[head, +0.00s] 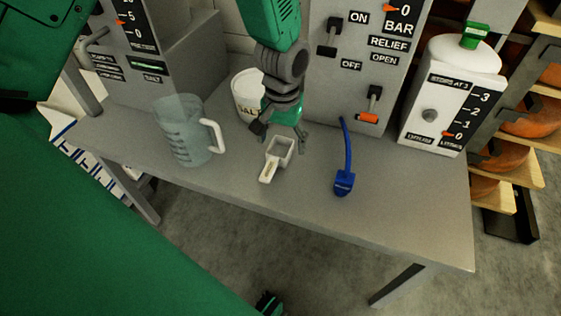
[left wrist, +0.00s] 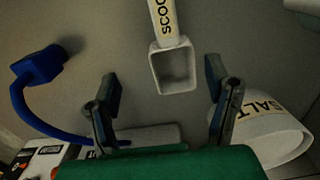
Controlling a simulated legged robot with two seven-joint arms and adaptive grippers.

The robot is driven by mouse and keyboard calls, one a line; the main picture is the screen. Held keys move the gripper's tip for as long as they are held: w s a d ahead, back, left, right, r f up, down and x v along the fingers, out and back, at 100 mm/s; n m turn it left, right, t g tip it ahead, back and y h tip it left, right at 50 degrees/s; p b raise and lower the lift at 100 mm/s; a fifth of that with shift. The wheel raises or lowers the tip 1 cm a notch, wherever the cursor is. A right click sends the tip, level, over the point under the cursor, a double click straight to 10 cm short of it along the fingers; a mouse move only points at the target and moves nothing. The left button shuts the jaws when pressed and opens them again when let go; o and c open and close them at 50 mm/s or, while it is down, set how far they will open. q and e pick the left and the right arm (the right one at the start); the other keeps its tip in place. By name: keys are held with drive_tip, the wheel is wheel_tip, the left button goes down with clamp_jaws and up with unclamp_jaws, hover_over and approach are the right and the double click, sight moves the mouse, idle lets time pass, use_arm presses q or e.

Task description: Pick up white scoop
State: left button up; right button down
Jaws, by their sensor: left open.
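The white scoop (head: 276,158) lies on the grey table, its square bowl toward the back and its handle toward the front edge. In the left wrist view the scoop (left wrist: 173,70) is ahead of the fingers, bowl nearest me, with "SCOO" readable on its handle. My left gripper (head: 280,138) is above the table just behind the bowl. Its fingers stand apart in the left wrist view (left wrist: 163,105), with nothing between the tips. A gap seems to remain between fingers and scoop.
A salt tub (head: 248,97) stands close beside my left gripper. A clear measuring jug (head: 183,132) is left of the scoop. A blue tool (head: 345,170) with a curved stem lies to the right. Grey machine panels (head: 340,60) and a white tank (head: 448,95) line the back.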

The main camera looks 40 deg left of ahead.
sight(277, 157)
use_arm(q)
drive_tip(key=shift+a+f, duration=0.45)
drive_tip(key=shift+f, duration=0.15)
drive_tip(key=f+b, duration=0.1)
drive_tip(key=f, duration=0.1)
drive_tip(key=a+f+b, duration=0.1)
drive_tip(key=f, duration=0.1)
drive_tip(key=shift+s+f, duration=0.2)
drive_tip(key=shift+f, duration=0.1)
drive_tip(key=shift+d+f, duration=0.25)
drive_tip(key=shift+d, duration=0.2)
drive_tip(key=shift+d+r, duration=0.1)
drive_tip(key=c, duration=1)
drive_tip(key=shift+a, duration=0.25)
drive_tip(key=shift+c, duration=1.3)
drive_tip(key=shift+a, duration=0.15)
use_arm(e)
drive_tip(key=shift+a+f, duration=0.55)
drive_tip(key=shift+f, duration=0.25)
